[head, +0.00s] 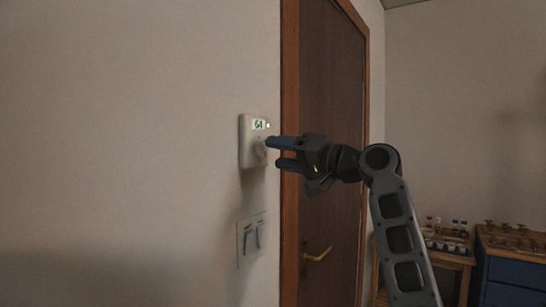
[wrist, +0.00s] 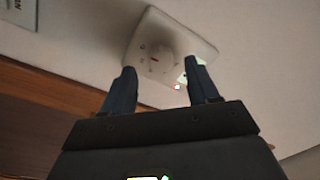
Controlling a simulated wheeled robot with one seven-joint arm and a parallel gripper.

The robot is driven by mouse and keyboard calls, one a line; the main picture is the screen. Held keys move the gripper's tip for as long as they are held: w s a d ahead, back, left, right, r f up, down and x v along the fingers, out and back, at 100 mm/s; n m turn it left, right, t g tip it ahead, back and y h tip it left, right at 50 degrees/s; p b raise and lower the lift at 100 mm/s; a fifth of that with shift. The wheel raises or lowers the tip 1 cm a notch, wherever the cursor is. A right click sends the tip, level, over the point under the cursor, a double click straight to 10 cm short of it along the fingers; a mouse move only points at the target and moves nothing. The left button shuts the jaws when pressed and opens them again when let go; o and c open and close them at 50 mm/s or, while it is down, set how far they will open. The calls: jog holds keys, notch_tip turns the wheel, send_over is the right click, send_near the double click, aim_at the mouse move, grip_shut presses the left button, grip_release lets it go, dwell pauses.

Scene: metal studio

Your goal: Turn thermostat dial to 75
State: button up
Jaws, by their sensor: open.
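A white thermostat (head: 247,152) is fixed to the wall left of the door, with a lit green display (head: 259,125) that seems to read 64. Its round dial (head: 260,149) sits below the display. In the wrist view the thermostat (wrist: 143,35) is at the top, and its dial (wrist: 158,60) lies between and just beyond my fingertips, with a small red mark. My gripper (head: 272,152) is open and empty, pointing at the dial; it also shows in the wrist view (wrist: 160,72). I cannot tell whether a finger touches the dial.
A double light switch (head: 251,240) is on the wall below the thermostat. A brown door (head: 330,120) with a handle (head: 318,254) is close on the right. Wooden and blue cabinets (head: 510,275) with small items stand at the far right. The wall to the left is clear.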

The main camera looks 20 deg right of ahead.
jog(key=b+v, duration=0.1)
jog(key=v, duration=0.4)
jog(key=shift+s, duration=0.1)
dwell(0.4)
